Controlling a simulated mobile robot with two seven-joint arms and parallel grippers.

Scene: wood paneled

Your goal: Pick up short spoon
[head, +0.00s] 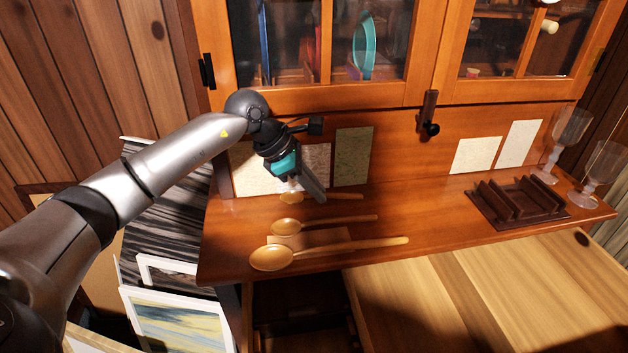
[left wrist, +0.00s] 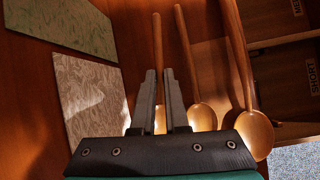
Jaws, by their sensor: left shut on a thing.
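Three wooden spoons lie side by side on the cabinet's counter. The short spoon (head: 346,196) is the rearmost one, and its bowl is partly hidden by my left gripper (head: 317,194). In the left wrist view, the fingers of the left gripper (left wrist: 158,85) are closed on the short spoon (left wrist: 157,40), with its handle running up beyond them and its bowl between them. The medium spoon (head: 330,222) lies just in front of it, and the long spoon (head: 340,248) is nearest the counter's front edge. My right gripper is not in view.
A dark wooden rack (head: 517,203) stands at the right of the counter (head: 430,212), near two glasses (head: 566,140). Paper sheets (head: 353,156) lean on the back panel. Glass-doored cupboards (head: 378,98) hang above. The middle of the counter is clear.

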